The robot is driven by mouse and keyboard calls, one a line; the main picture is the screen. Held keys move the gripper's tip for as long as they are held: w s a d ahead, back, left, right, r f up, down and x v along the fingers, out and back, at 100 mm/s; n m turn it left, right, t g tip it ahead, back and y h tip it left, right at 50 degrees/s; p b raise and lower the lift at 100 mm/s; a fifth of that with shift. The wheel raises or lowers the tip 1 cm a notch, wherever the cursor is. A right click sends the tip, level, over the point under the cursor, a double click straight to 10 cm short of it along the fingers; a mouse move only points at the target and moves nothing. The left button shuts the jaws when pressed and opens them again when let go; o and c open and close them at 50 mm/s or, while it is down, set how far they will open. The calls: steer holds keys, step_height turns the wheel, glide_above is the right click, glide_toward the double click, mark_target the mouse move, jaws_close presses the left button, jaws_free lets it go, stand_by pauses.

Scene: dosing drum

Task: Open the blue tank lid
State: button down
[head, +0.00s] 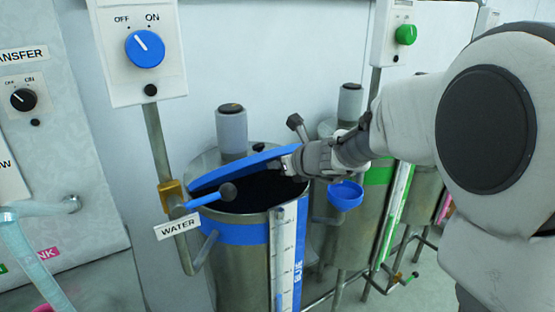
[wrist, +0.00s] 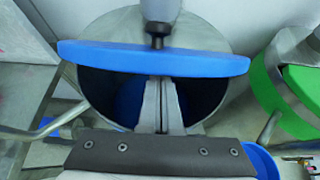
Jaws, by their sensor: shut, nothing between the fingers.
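The blue tank is a steel drum with a blue band (head: 236,231) and a scale marked BLUE. Its blue lid (head: 245,168) is tilted up over the dark opening, raised toward the right. The lid also crosses the wrist view (wrist: 153,59) as a blue slab, with the dark tank opening below it. My gripper (head: 290,163) is at the lid's raised right end in the head view. In the wrist view my gripper (wrist: 160,85) has its fingers together, with the tips at or under the lid's edge. Whether they touch it is unclear.
A blue valve lever (head: 208,197) with a dark knob stands before the tank, beside the WATER sign (head: 178,229). A green-banded tank (head: 378,176) stands behind my arm. A switch box with a blue knob (head: 145,49) is above left.

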mark_target(263, 144)
steer(key=shift+w+a+r+g+h+p, duration=0.2)
steer(key=shift+r+p, duration=0.4)
steer(key=shift+p, duration=0.75)
steer(key=shift+w+a+r+g+h+p, duration=0.1)
steer(key=shift+w+r+g+p, duration=0.3)
steer(key=shift+p, duration=0.9)
steer(key=p, duration=0.2)
steer(key=w+a+r+p, duration=0.1)
steer(key=p, duration=0.2)
steer(key=shift+r+g+h+p, duration=0.3)
steer(key=shift+g, duration=0.1)
steer(key=w+a+r+p, duration=0.1)
steer(key=p, duration=0.1)
steer(key=w+a+r+p, duration=0.1)
steer(key=w+p, duration=0.1)
steer(key=shift+r+p, duration=0.3)
steer(key=shift+p, duration=0.1)
steer(key=shift+w+a+r+p, duration=0.2)
steer(key=shift+w+a+p, duration=0.25)
steer(key=shift+w, duration=0.15)
steer(key=shift+w+a+r+p, duration=0.15)
steer(key=shift+w+a+p, duration=0.2)
steer(key=shift+w, duration=0.2)
steer(key=shift+s+d+f, duration=0.1)
steer(key=shift+d, duration=0.1)
